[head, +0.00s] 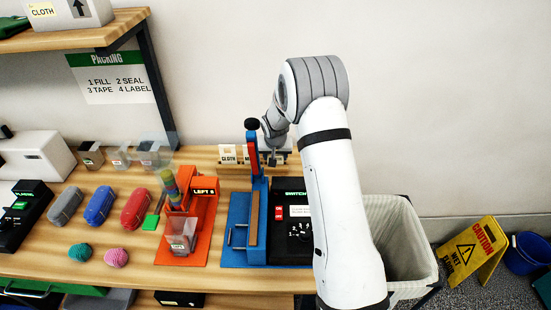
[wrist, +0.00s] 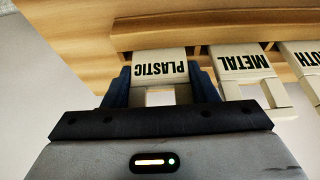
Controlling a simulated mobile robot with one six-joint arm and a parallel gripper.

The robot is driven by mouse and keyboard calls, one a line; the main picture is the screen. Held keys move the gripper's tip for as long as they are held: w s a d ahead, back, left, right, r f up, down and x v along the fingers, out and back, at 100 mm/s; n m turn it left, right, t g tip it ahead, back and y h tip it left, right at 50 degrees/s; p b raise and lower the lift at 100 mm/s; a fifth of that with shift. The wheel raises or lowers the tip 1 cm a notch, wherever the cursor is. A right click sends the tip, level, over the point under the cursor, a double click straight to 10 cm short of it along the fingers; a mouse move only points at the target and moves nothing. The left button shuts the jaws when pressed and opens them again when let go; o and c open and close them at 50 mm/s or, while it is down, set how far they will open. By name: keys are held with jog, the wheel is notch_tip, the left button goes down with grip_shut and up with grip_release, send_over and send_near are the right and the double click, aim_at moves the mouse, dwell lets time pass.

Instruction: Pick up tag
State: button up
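A cream tag marked PLASTIC (wrist: 160,69) hangs on the wooden rack (wrist: 215,33), its lettering upside down in the wrist view. My gripper (wrist: 158,80) has one dark blue finger on each side of this tag, with no clear gap showing. Whether the fingers press on it cannot be told. The METAL tag (wrist: 240,63) and a partly cut-off CLOTH tag (wrist: 305,58) hang beside it. In the head view my gripper (head: 275,154) is at the right end of the tag rack, where it hides the PLASTIC tag. The CLOTH tag (head: 228,155) shows at the rack's left.
A blue press with an upright lever (head: 252,190) stands just in front of the rack, left of my arm. A black switch box (head: 293,232) and an orange stand (head: 200,205) are near. A lined bin (head: 400,240) stands right of the table.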

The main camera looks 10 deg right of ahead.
jog(key=shift+c, duration=1.3)
jog(key=shift+r, duration=0.1)
notch_tip(320, 180, up, 18)
jog(key=b, duration=0.3)
jog(key=shift+b, duration=0.35)
